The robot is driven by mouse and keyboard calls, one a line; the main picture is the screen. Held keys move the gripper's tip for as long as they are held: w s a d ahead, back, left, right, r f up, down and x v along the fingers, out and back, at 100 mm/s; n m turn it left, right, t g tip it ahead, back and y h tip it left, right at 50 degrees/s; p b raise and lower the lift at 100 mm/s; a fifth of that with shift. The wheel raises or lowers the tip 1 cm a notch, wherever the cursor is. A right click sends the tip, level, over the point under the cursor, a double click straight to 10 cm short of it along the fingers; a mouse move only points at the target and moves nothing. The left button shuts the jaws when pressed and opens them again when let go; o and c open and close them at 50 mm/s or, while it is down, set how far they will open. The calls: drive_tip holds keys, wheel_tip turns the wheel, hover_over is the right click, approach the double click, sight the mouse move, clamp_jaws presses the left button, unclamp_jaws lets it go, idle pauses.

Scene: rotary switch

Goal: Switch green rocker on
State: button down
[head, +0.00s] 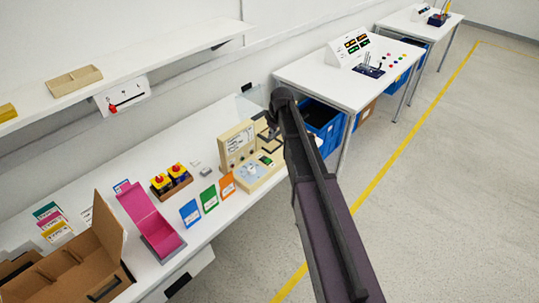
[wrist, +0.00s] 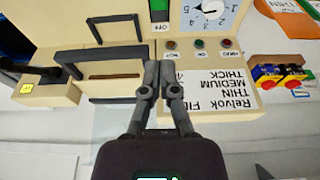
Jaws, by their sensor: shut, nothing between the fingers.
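The green rocker (wrist: 160,6) shows at the top edge of the wrist view, cut off by the frame, with a black part and an OFF label beside it. It is set in the beige machine (wrist: 240,85), which also stands on the bench in the head view (head: 236,140). My gripper (wrist: 163,65) is shut and empty. In the wrist view its fingertips lie below the rocker, over the machine near the row of small buttons. I cannot tell whether they touch the machine. In the head view my arm hides part of the machine's right side.
A numbered dial (wrist: 212,14) sits right of the rocker, with small round buttons (wrist: 199,43) below it. A dark handle frame (wrist: 100,55) stands to the left. On the bench are yellow-red switches (head: 172,178), upright cards (head: 209,199), a pink holder (head: 150,220) and a cardboard box (head: 95,250).

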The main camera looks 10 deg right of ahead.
drive_tip(key=shift+f, duration=0.2)
drive_tip(key=b, duration=1)
hover_over(268, 160)
drive_tip(key=x, duration=0.3)
drive_tip(key=s+d+x, duration=0.1)
drive_tip(key=x, duration=0.5)
drive_tip(key=shift+s+f, duration=0.4)
drive_tip(key=shift+s+d+f+b, duration=0.1)
drive_tip(key=shift+f+b, duration=0.85)
drive_tip(key=shift+s+d+f+b, duration=0.1)
drive_tip(key=shift+f+b, duration=0.8)
drive_tip(key=shift+f, duration=0.05)
drive_tip(key=shift+f, duration=0.1)
drive_tip(key=shift+s+f+t+b, duration=0.15)
drive_tip(key=shift+f+t+b, duration=0.15)
drive_tip(key=shift+b, duration=0.25)
drive_tip(key=shift+d+r+p, duration=0.1)
drive_tip(key=shift+r+p, duration=0.2)
drive_tip(key=shift+r+p, duration=0.6)
